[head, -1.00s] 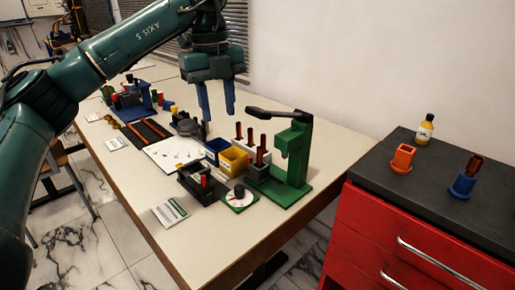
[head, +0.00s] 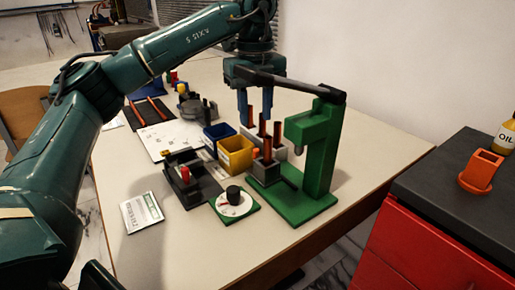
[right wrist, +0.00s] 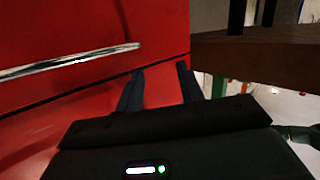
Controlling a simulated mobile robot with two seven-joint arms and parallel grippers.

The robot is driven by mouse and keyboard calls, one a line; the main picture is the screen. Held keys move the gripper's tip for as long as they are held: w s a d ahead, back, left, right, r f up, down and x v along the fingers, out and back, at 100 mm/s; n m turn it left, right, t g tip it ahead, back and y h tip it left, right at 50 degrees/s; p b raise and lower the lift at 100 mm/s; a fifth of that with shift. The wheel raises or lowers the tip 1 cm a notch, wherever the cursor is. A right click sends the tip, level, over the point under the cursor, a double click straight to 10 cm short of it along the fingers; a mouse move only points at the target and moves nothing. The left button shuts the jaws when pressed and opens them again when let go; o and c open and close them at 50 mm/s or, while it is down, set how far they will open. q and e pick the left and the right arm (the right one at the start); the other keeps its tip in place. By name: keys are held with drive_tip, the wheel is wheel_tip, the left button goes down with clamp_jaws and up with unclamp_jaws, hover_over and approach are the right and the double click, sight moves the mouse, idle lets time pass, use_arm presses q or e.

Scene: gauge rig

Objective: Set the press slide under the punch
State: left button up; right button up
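The green press (head: 321,150) stands on its green base near the table's right edge, with a black lever (head: 290,84) on top. The punch (head: 298,149) points down from its head. The press slide (head: 266,172), a dark grey block with a copper-coloured pin standing at it, sits on the base left of the punch, not directly below it. My left gripper (head: 254,116) hangs fingers down beyond the slide, around the height of the copper pins' tops; its fingers are apart with nothing clearly between them. My right gripper (right wrist: 158,76) has its fingers apart and empty, in front of a red drawer front.
A yellow bin (head: 236,156) and a blue bin (head: 219,134) stand left of the press. A black tray (head: 190,187) and a dial plate (head: 235,205) lie in front. An orange holder (head: 482,171) stands on the red cabinet.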

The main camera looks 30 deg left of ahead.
sight(263, 166)
use_arm(q)
wheel_tip(263, 166, down, 8)
drive_tip(key=shift+w+f+b, duration=0.1)
drive_tip(key=shift+f+b, duration=0.1)
drive_tip(key=shift+b, duration=0.65)
use_arm(e)
drive_tip(key=shift+w+a+r+n+t+y, duration=0.15)
drive_tip(key=shift+n+t+y, duration=0.1)
drive_tip(key=shift+t, duration=0.15)
drive_tip(key=shift+w+a+f+n+t+y, duration=0.15)
drive_tip(key=shift+t+y, duration=0.1)
drive_tip(key=shift+t, duration=0.15)
drive_tip(key=shift+r, duration=0.1)
use_arm(q)
clamp_jaws()
